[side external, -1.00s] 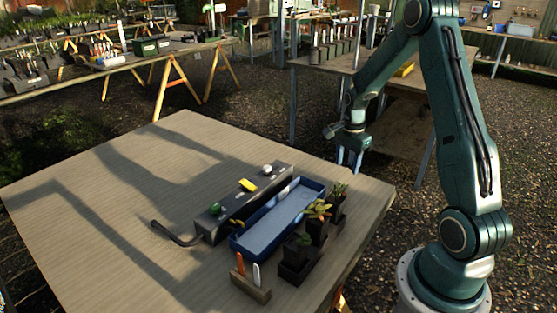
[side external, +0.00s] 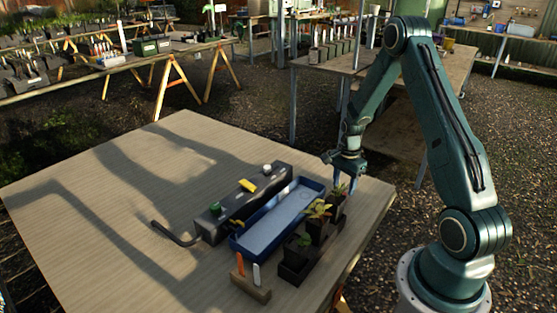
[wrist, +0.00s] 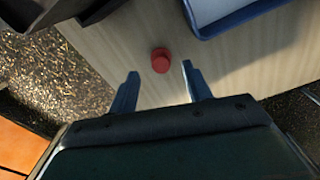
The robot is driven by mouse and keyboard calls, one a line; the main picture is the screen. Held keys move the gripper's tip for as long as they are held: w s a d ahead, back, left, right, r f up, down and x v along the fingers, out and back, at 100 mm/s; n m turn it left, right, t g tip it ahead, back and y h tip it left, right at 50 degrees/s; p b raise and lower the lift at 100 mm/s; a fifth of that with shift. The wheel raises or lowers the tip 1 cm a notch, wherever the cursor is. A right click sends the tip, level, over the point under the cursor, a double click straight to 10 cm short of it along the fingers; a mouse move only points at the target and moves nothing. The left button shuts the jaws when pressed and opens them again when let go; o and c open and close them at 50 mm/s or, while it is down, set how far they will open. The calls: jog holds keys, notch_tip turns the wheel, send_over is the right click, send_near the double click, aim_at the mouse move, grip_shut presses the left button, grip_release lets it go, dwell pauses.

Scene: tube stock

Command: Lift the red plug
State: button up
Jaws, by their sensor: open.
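The red plug (wrist: 160,60) is a small round piece standing on the wooden table (wrist: 150,92) in the wrist view. It appears between the tips of my gripper (wrist: 160,71), with bare table showing on both sides of it. My gripper is open and empty, its two blue fingers apart. In the side external view my gripper (side external: 346,183) points down over the right corner of the table, behind the potted plants. I cannot make out the red plug in that view.
A blue tray (side external: 258,241) lies beside a dark block (side external: 243,209) carrying a white, a yellow (side external: 249,185) and a green plug. Potted plants (side external: 318,224) and a tool stand (side external: 250,288) are at the tray's near side. The table's left half is clear.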

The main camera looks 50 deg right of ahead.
jog(key=shift+f, duration=0.3)
jog(key=shift+d+f, duration=0.2)
jog(key=shift+f, duration=2.25)
jog(key=c, duration=1)
jog(key=shift+c, duration=0.2)
jog(key=shift+r, duration=0.2)
notch_tip(320, 180, up, 20)
jog(key=shift+f, duration=0.15)
jog(key=shift+w+f, duration=0.1)
